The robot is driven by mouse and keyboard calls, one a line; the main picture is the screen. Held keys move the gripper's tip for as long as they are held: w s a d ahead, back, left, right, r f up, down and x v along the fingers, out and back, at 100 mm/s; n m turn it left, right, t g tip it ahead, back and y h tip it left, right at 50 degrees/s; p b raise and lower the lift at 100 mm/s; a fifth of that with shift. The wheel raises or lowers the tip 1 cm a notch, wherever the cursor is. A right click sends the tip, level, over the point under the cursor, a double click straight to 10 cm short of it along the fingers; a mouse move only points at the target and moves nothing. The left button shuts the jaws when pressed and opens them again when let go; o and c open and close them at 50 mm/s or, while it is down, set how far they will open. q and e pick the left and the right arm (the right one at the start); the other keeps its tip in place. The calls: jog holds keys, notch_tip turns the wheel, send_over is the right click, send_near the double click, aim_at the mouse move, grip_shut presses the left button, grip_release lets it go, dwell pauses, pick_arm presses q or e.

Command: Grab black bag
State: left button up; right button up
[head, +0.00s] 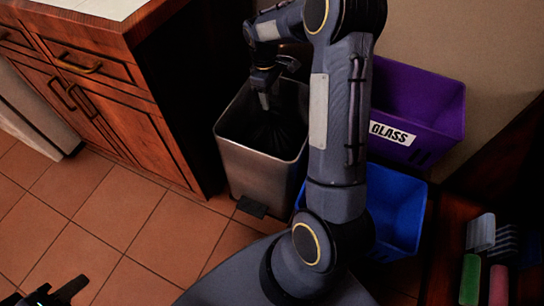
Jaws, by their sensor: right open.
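A black bag (272,134) lies inside the grey metal trash bin (252,170). Its folds are dark and hard to make out against the bin's inside. My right gripper (264,102) points down into the bin's mouth above the bag. It is open, with no bag visibly held between its fingers. My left gripper (48,294) is at the bottom left corner, far from the bin and partly cut off by the frame edge. I cannot tell whether it is open or shut.
A purple bin labelled GLASS (432,108) and a blue bin (402,202) stand right of the trash bin, partly hidden by my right arm. A wooden cabinet (105,100) stands close on the left. The tiled floor (130,225) at left is clear.

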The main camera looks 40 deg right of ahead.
aim_at(273, 114)
notch_tip(273, 114, down, 3)
jog(key=shift+s+d+f+b, duration=0.1)
jog(key=shift+d+f+b, duration=0.1)
jog(key=shift+b, duration=0.3)
jog(key=f+b, duration=0.1)
jog(key=f, duration=0.2)
jog(key=s+f+b, duration=0.1)
jog(key=f, duration=0.1)
jog(key=shift+f+b, duration=0.1)
jog(key=shift+b, duration=0.25)
grip_shut()
jog(key=shift+w+r, duration=0.15)
jog(key=shift+r, duration=0.05)
dwell(0.5)
